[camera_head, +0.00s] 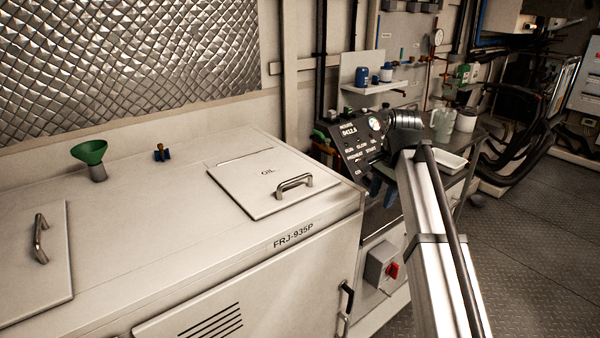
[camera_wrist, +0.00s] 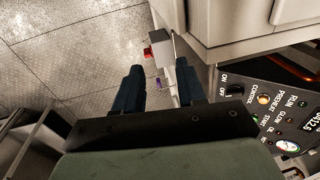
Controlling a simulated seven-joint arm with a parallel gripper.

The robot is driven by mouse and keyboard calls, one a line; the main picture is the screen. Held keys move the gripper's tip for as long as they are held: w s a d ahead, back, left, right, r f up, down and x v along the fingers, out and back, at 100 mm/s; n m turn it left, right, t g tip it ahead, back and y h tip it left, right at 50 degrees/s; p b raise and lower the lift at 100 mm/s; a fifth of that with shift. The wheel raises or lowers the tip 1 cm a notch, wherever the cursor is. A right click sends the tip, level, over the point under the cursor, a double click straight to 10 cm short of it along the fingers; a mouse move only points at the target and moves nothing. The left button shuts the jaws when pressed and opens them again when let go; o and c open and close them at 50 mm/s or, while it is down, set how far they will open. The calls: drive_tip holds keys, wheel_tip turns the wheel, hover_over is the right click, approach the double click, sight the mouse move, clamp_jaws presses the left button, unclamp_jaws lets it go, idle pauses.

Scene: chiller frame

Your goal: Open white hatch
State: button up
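A white hatch (camera_head: 245,190) marked OIL lies flat and shut on top of the white chiller cabinet, near its right end. Its metal bar handle (camera_head: 294,184) stands on the hatch's right part. A second pale hatch (camera_head: 40,285) with its own handle (camera_head: 40,240) lies shut at the left. My gripper (camera_head: 381,188) is to the right of the OIL hatch, beyond the cabinet's right edge, and touches neither handle. In the wrist view its two dark blue fingers (camera_wrist: 160,70) are apart with nothing held between them. No hatch shows clearly in the wrist view.
A black control panel (camera_head: 352,150) with a gauge stands close to my gripper; it also shows in the wrist view (camera_wrist: 285,112). A red switch (camera_head: 393,271) is below right.

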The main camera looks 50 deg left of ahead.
drive_tip(key=s+a+r, duration=0.7)
drive_tip(key=r, duration=0.2)
approach(296, 179)
drive_tip(key=f, duration=0.2)
drive_tip(key=a+f, duration=0.1)
drive_tip(key=f, duration=0.4)
drive_tip(key=shift+w+a+f, duration=0.2)
drive_tip(key=shift+a+f, duration=0.1)
drive_tip(key=shift+f, duration=0.1)
clamp_jaws()
